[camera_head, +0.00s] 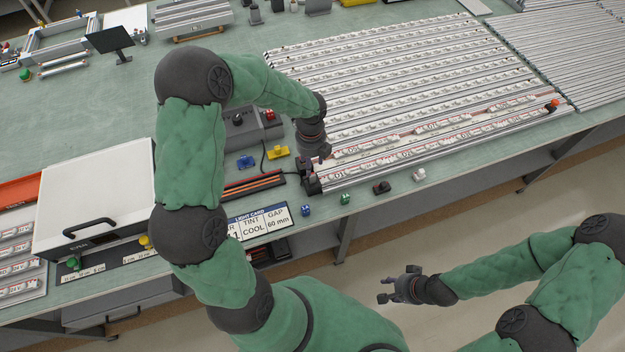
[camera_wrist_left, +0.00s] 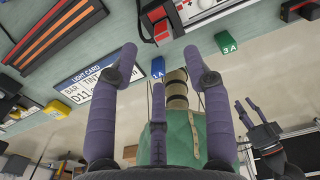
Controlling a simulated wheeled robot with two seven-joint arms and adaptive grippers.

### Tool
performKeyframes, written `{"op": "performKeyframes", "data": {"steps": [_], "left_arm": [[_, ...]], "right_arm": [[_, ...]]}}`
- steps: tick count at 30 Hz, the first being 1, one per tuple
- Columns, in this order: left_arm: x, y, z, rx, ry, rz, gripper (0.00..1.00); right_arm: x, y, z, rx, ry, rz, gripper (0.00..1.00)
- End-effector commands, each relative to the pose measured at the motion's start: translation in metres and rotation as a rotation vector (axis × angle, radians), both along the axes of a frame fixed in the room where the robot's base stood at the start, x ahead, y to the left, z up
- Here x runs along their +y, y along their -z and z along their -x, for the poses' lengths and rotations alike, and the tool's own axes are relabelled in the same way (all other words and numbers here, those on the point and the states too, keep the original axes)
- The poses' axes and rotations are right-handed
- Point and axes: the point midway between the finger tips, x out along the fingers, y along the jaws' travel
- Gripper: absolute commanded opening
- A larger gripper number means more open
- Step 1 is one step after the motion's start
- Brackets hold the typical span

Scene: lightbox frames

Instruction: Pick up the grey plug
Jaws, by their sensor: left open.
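A pale plug (camera_head: 418,174), light grey to white, stands at the right end of a row of small plugs along the table's front edge. A dark plug (camera_head: 381,187) stands left of it, then a green plug (camera_head: 345,198) and a blue plug (camera_head: 306,210). My left gripper (camera_head: 317,160) is over the front left corner of the rail panel, left of the pale plug. The left wrist view shows its fingers (camera_wrist_left: 160,55) apart and empty, with the blue plug (camera_wrist_left: 158,67) and green plug (camera_wrist_left: 226,42) beyond. My right gripper (camera_head: 393,284) is open and empty beyond the table edge.
A large panel of rails (camera_head: 400,90) fills the table behind the plugs. A light card (camera_head: 259,221) lies left of the blue plug. A white box with a black handle (camera_head: 95,195), a yellow block (camera_head: 278,152) and a control box (camera_head: 245,128) stand further left.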

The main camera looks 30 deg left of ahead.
Motion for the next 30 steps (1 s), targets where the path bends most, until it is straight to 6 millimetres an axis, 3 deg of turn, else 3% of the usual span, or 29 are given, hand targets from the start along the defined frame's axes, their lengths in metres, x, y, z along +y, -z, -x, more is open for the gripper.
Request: {"op": "performKeyframes", "data": {"steps": [3,11,20,28,30], "left_arm": [[0.0,0.02,0.0,0.002,-0.001,0.001,0.49],[-0.001,0.037,-0.001,0.0,-0.003,0.001,0.49],[-0.003,0.077,-0.001,0.001,-0.002,0.002,0.49],[-0.003,0.081,-0.002,-0.003,-0.003,0.003,0.49],[-0.003,0.081,-0.002,-0.002,-0.003,0.002,0.32]], "right_arm": [[0.0,0.004,0.0,0.0,0.0,0.0,0.4],[0.0,0.005,0.0,0.0,0.0,0.0,0.4],[0.0,0.012,0.0,0.0,0.0,0.0,0.4],[0.0,0.011,0.0,0.0,0.0,0.0,0.4],[0.0,0.011,0.0,0.0,0.0,0.0,0.4]]}}
